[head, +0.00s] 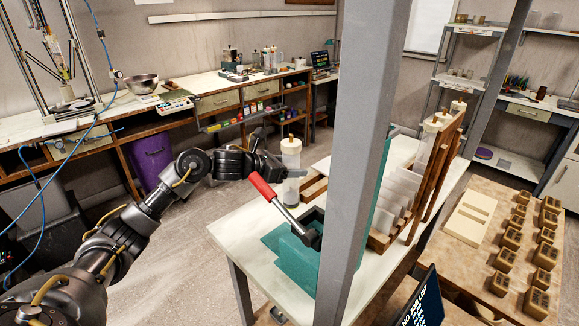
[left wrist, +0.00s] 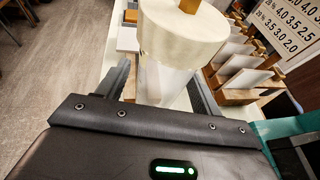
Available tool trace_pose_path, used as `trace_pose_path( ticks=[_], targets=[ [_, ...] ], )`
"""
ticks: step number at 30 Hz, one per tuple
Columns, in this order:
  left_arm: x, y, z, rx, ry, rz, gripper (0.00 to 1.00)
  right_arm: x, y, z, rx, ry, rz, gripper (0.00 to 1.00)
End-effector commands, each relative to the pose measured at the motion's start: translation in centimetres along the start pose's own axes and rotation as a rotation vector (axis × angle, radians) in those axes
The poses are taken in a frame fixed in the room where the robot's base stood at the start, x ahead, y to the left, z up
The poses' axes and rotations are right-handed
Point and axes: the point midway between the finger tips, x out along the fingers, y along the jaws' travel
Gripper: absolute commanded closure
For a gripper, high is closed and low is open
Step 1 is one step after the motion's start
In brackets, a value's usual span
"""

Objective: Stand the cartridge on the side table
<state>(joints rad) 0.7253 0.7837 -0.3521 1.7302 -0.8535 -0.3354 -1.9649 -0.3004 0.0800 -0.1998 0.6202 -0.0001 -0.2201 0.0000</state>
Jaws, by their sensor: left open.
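The cartridge (head: 291,157) is a clear, whitish cylinder with a cream cap and a brown tip. It stands upright at the far left part of the white side table (head: 237,231), its base appearing to rest on the top. My left gripper (head: 288,178) is open, with its fingers on either side of the cartridge. In the left wrist view the cartridge (left wrist: 165,82) is between the two fingers, with a visible gap on the left; contact on the right is unclear. Its lower end is hidden there. My right gripper is not in view.
A teal press with a red lever (head: 262,187) stands close to the right of the gripper. A wooden rack (head: 380,241) holds white plates and more cartridges. A grey post (head: 362,130) blocks part of the table. The table's near left corner is bare.

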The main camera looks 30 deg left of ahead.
Motion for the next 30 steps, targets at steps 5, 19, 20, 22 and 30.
trace_pose_path(
  ticks=[5, 19, 20, 22, 30],
  targets=[
    [-2.2, 0.1, -0.1, 0.005, 0.001, 0.003, 0.34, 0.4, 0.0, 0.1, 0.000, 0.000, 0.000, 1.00],
    [-11.0, 0.1, 0.0, 0.002, 0.001, 0.003, 0.34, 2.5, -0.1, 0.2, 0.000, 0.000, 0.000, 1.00],
    [-11.2, 0.1, 0.0, 0.001, 0.001, 0.002, 0.34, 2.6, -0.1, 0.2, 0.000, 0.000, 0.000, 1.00],
    [-11.7, 0.0, 0.0, 0.001, 0.002, 0.001, 0.34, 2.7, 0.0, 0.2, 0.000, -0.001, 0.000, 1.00],
    [-12.1, 0.0, 0.2, -0.001, 0.000, 0.000, 0.34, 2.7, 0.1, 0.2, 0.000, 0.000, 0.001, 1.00]
  ],
)
